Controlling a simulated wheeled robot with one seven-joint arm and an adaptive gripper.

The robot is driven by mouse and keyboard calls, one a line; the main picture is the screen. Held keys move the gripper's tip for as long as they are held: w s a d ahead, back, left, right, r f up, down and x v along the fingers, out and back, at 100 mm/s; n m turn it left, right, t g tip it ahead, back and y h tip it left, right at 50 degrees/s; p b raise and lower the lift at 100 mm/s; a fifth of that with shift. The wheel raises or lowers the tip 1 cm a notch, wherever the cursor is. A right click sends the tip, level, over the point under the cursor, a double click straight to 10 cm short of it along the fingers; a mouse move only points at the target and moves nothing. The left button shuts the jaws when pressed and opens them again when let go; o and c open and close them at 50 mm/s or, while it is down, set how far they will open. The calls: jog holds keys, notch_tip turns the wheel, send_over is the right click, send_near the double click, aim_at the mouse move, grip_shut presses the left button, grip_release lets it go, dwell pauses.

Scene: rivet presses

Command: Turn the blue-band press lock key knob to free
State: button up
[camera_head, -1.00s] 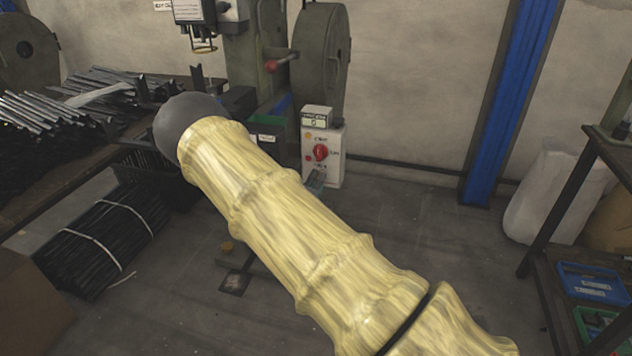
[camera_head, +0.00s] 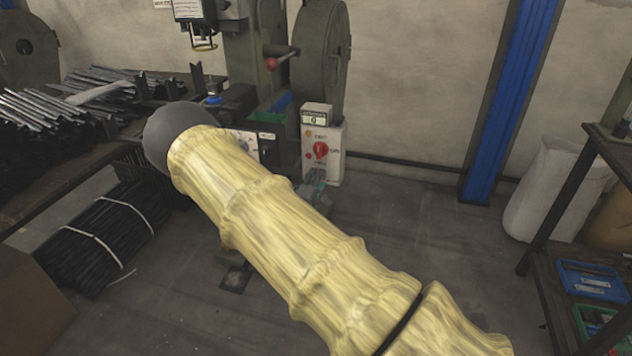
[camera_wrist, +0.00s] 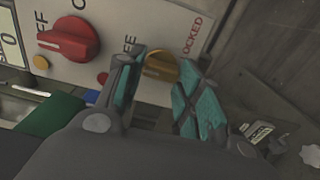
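The lock key knob is a yellow-orange knob (camera_wrist: 160,66) on a pale panel in the wrist view, between the printed words "LOCKED" and a partly hidden word ending in "EE". My gripper (camera_wrist: 172,74) has teal-padded fingers, spread apart, one on each side of this knob. I cannot tell whether either pad touches it. In the head view my gripper (camera_head: 315,186) is small, low in front of the white control box (camera_head: 336,155), and the yellow knob cannot be made out there.
A larger red knob (camera_wrist: 70,38) sits on the same panel, left of the gripper; it also shows in the head view (camera_head: 320,150). A red-balled lever (camera_head: 272,64) juts from the press.

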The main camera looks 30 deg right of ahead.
jog(key=o, duration=0.4)
jog(key=shift+c, duration=0.2)
jog(key=v, duration=1.2)
jog(key=shift+s, duration=0.1)
